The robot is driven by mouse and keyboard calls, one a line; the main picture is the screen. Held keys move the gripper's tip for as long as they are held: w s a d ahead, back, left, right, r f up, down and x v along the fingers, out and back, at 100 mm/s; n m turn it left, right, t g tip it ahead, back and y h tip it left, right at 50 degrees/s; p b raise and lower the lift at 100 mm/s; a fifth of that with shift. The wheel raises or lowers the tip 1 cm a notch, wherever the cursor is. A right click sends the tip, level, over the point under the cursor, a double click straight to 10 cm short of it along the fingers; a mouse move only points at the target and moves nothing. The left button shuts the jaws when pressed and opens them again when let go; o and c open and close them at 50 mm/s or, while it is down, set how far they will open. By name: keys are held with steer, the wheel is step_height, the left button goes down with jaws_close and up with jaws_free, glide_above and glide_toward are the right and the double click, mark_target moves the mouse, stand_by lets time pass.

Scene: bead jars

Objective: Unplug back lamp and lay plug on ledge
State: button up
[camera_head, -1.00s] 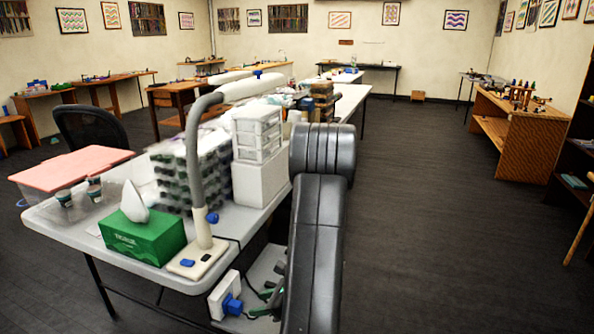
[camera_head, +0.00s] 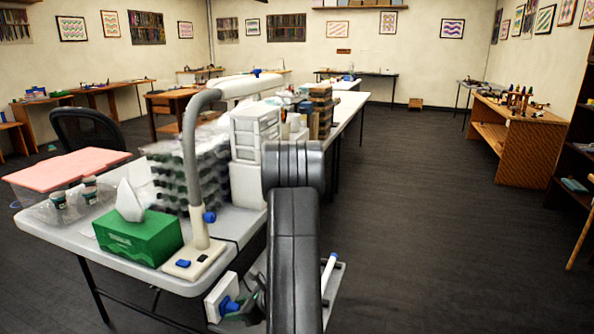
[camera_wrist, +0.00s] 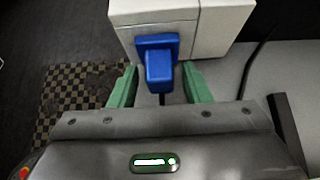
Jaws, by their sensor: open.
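A blue plug (camera_wrist: 159,66) sits in the face of a white socket box (camera_wrist: 155,18) in the wrist view. In the head view the plug (camera_head: 229,304) and box (camera_head: 217,297) are low, beside the table edge. My gripper (camera_wrist: 159,71) is open, with one green finger on each side of the plug and gaps between them and it. In the head view my gripper is mostly hidden behind my arm. A lamp (camera_head: 192,150) with a grey curved neck and a base with blue switches stands on the table corner. A grey ledge (camera_head: 335,290) shows beside my arm.
A green tissue box (camera_head: 138,238), small cups and clear drawers (camera_head: 255,130) crowd the white table (camera_head: 75,236). A white rod with a blue part (camera_head: 329,270) stands at the ledge. A dark cable (camera_wrist: 258,55) runs over the grey surface. The floor at right is clear.

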steer(key=c, duration=0.9)
steer(key=shift+s+d+b, duration=0.2)
steer(key=shift+d, duration=0.35)
steer(key=shift+s+d+b, duration=0.15)
steer(key=shift+s+d, duration=0.05)
steer(key=shift+d, duration=0.35)
stand_by(0.7)
steer(key=shift+s+d, duration=0.1)
steer(key=shift+d, duration=0.2)
steer(key=shift+d, duration=0.15)
steer(key=shift+s+d, duration=0.3)
steer(key=shift+d, duration=0.4)
steer(key=shift+d, duration=0.1)
